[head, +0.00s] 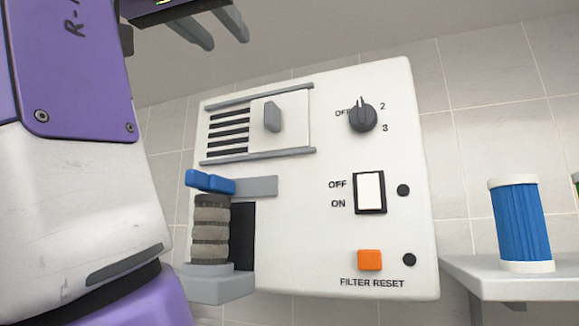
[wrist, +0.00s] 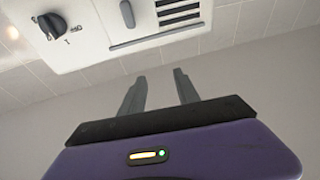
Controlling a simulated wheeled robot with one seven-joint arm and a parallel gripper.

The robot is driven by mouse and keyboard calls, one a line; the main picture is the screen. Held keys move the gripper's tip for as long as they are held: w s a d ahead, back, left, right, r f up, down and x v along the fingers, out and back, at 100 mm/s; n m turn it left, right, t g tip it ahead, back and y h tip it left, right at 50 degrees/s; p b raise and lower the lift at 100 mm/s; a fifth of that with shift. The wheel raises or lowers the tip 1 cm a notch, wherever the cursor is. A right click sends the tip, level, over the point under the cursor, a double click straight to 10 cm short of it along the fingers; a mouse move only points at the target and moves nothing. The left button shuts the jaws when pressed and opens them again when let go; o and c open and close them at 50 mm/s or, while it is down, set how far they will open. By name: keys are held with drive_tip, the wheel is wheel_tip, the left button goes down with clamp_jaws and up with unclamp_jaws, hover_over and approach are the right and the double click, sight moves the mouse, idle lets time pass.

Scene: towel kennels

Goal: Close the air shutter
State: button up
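The air shutter (head: 293,122) is a white sliding plate with a grey upright handle (head: 271,116), between two grey rails on the upper left of a white wall panel. The plate covers the right part of the vent; dark slats (head: 228,132) are uncovered on the left. My gripper (head: 215,26) is open and empty, above the panel at the top of the head view. In the wrist view, which shows the panel upside down, the fingers (wrist: 159,76) are apart. The shutter handle (wrist: 140,41) and slats (wrist: 180,13) lie beyond the fingertips, not touched.
The panel (head: 330,245) also carries a dial (head: 362,116), a white rocker switch (head: 370,192) and an orange button (head: 369,260). A blue lever (head: 210,182) and a grey ribbed cylinder (head: 210,230) stick out at lower left. A shelf (head: 525,288) at right holds a blue filter (head: 520,222).

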sight(268, 110)
drive_tip(key=w+d+f+g, duration=0.1)
drive_tip(key=w+d+f, duration=0.1)
drive_tip(key=w, duration=0.1)
drive_tip(key=w+d+f+m+g+h+p, duration=0.1)
drive_tip(key=w+f, duration=0.1)
drive_tip(key=w, duration=0.1)
drive_tip(key=w+d+f+m+g+h+p, duration=0.1)
drive_tip(key=w+d+f, duration=0.1)
drive_tip(key=w, duration=0.1)
drive_tip(key=shift+w+d+f+g, duration=0.3)
drive_tip(key=shift+w+f+g, duration=0.05)
drive_tip(key=shift+w+g, duration=0.05)
clamp_jaws()
idle(1.2)
